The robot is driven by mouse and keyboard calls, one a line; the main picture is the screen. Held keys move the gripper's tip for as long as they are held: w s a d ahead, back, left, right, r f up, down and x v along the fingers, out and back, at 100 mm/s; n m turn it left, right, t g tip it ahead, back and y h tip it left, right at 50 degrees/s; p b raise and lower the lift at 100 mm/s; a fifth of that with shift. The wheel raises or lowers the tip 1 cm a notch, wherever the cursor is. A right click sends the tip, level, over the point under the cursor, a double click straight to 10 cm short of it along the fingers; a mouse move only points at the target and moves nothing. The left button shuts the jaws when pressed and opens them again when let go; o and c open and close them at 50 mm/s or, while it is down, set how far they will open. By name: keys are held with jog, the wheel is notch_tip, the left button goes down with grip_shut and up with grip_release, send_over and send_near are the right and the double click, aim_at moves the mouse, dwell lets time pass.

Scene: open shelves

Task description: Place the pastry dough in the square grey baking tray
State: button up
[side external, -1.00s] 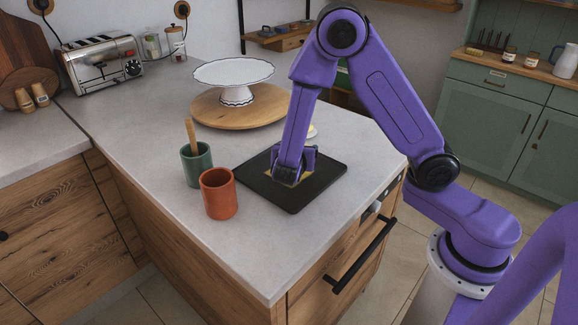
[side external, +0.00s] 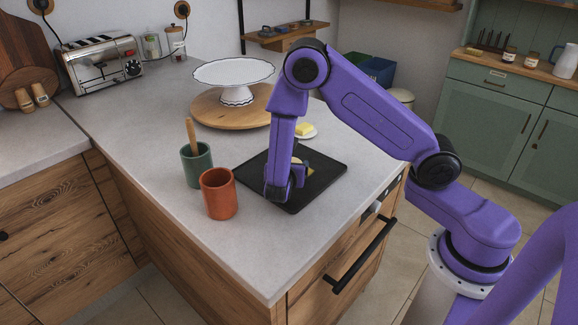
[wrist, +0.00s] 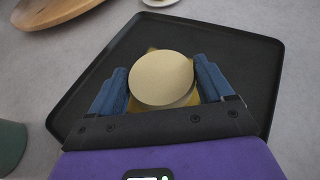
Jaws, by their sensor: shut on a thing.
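The square dark grey baking tray (side external: 325,182) lies flat on the counter and fills much of the wrist view (wrist: 248,60). The pastry dough (wrist: 160,78) is a pale, thick round disc between my gripper's two blue fingers. My gripper (side external: 296,176) is low over the tray and shut on the dough. A flat yellow piece (wrist: 186,98) shows beneath the dough, over the tray. My wrist partly hides the dough in the side view, and I cannot tell whether the dough touches what is below it.
A green cup (side external: 197,168) with a wooden utensil and an orange cup (side external: 218,196) stand left of the tray. A white cake stand (side external: 234,72) on a round wooden board (side external: 212,113) is behind. A small plate with a yellow block (side external: 304,129) sits behind the tray.

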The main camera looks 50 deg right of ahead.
jog(key=shift+f, duration=0.15)
jog(key=o, duration=1)
jog(key=shift+a+r, duration=0.15)
jog(key=shift+r, duration=0.1)
jog(key=v, duration=1.1)
jog(key=shift+s+a+r, duration=0.15)
jog(key=shift+s+a, duration=0.1)
jog(key=shift+s+d+r, duration=0.15)
jog(key=shift+s, duration=0.05)
jog(key=s+r+m+g+y, duration=0.2)
jog(key=s+m+y, duration=0.2)
jog(key=s, duration=0.4)
jog(key=s+d+r+m+g+y, duration=0.1)
jog(key=s+r+m+g+y, duration=0.2)
jog(key=s, duration=0.5)
jog(key=s+r+m+g+y, duration=0.2)
jog(key=s+m+y, duration=0.2)
jog(key=s, duration=0.4)
jog(key=shift+s+d+r+m+y, duration=0.15)
jog(key=shift+d+r+m+y, duration=0.2)
jog(key=shift+m, duration=0.25)
